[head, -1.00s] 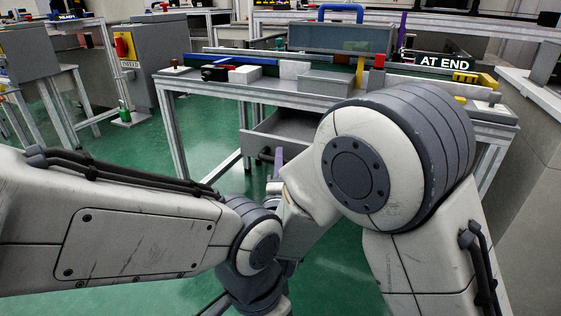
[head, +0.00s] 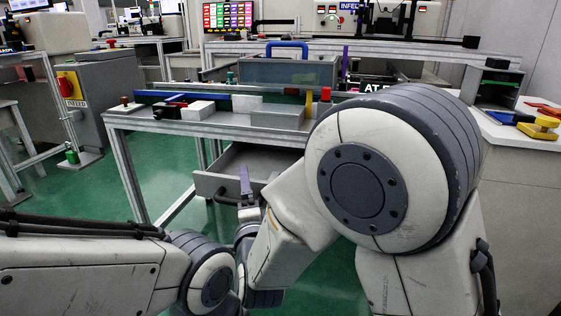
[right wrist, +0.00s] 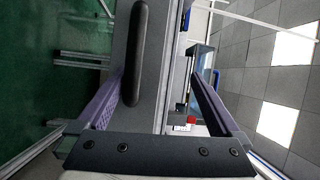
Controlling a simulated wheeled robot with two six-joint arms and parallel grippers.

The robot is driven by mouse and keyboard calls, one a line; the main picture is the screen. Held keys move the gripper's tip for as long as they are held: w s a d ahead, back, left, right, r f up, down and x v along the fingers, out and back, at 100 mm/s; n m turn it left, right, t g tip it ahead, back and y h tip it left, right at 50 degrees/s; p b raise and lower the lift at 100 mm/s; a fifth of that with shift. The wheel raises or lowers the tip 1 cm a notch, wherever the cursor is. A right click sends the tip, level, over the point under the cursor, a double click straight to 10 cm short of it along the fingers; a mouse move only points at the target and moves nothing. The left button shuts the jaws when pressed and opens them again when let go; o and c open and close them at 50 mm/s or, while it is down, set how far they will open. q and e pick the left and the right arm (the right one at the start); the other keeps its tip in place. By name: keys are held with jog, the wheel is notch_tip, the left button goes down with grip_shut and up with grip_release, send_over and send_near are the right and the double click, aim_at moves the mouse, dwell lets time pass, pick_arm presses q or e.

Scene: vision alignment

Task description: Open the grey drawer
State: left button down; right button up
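The grey drawer (head: 262,160) under the workbench stands partly open in the head view, its inside showing. My right forearm hides its right part. My right gripper (head: 246,180) is at the drawer front, with one purple finger visible. In the right wrist view, the drawer's dark bar handle (right wrist: 137,50) lies between the spread purple fingers of my right gripper (right wrist: 157,80), nearer the left one. The fingers look apart from the handle. My left arm comes in at the lower left, and its gripper is not visible.
A side counter (head: 515,130) stands at the right. A grey cabinet (head: 85,95) stands at the left. Green floor is free left of the drawer.

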jog(key=s+d+r+m+t+p, duration=0.1)
jog(key=d+r, duration=0.4)
jog(key=r, duration=0.1)
jog(key=shift+s+d+r+t+h, duration=0.25)
jog(key=shift+s+r+t+h, duration=0.05)
jog(key=shift+s+r+h, duration=0.1)
jog(key=shift+s+d+r+b, duration=0.15)
jog(key=shift+s+d+b, duration=0.3)
jog(key=shift+d, duration=0.3)
jog(key=shift+c, duration=0.3)
pick_arm(q)
jog(key=shift+s+d+f+b, duration=0.1)
jog(key=shift+d+f+b, duration=0.05)
jog(key=shift+f+b, duration=1.45)
pick_arm(e)
jog(key=shift+s+d+r, duration=0.35)
jog(key=shift+s+d, duration=0.1)
jog(key=shift+d, duration=0.1)
pick_arm(q)
jog(key=shift+r, duration=0.3)
